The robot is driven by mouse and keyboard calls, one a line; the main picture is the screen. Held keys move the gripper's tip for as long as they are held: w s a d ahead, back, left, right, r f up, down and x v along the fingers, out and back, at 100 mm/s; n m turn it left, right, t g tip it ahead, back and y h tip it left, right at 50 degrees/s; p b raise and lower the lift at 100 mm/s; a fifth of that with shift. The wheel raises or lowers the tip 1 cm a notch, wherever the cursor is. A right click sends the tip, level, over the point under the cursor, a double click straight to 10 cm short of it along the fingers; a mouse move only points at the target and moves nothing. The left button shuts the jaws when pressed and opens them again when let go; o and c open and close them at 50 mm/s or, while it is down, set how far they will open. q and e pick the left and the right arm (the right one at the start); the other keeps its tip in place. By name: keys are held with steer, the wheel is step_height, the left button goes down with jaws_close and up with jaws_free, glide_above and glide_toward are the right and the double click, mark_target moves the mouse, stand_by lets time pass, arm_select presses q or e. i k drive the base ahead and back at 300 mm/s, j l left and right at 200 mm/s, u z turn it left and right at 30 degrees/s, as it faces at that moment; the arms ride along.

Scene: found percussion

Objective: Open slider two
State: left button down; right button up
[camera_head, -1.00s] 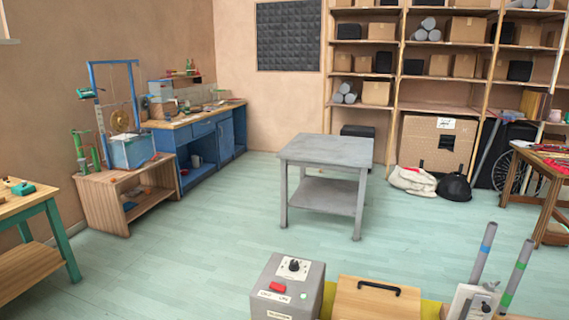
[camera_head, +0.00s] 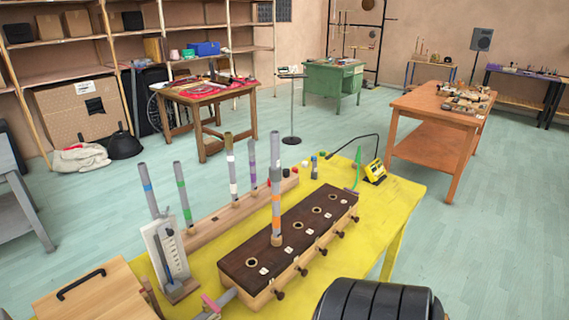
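A long wooden chest (camera_head: 262,294) with a dark brown top (camera_head: 240,270) lies on the yellow table. Its top has a row of round holes and small white tags whose marks are too small to read. Several dark slider knobs stick out along its right side, including the nearest knob (camera_head: 279,294), the second from the near end (camera_head: 302,271) and the third (camera_head: 322,252). I cannot tell from labels which is slider two, or how far each is pulled. A grey pipe with an orange band (camera_head: 276,205) stands upright at the second hole from the near end. Neither gripper is in view.
A rack (camera_head: 205,225) holding several banded pipes stands behind the chest on the yellow table (camera_head: 395,205). A gauge board (camera_head: 165,250) and a handled wooden lid (camera_head: 95,295) are at left. A black ribbed object (camera_head: 380,300) fills the bottom right.

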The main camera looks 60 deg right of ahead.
mark_target(304, 272)
steer(key=z, duration=2.1)
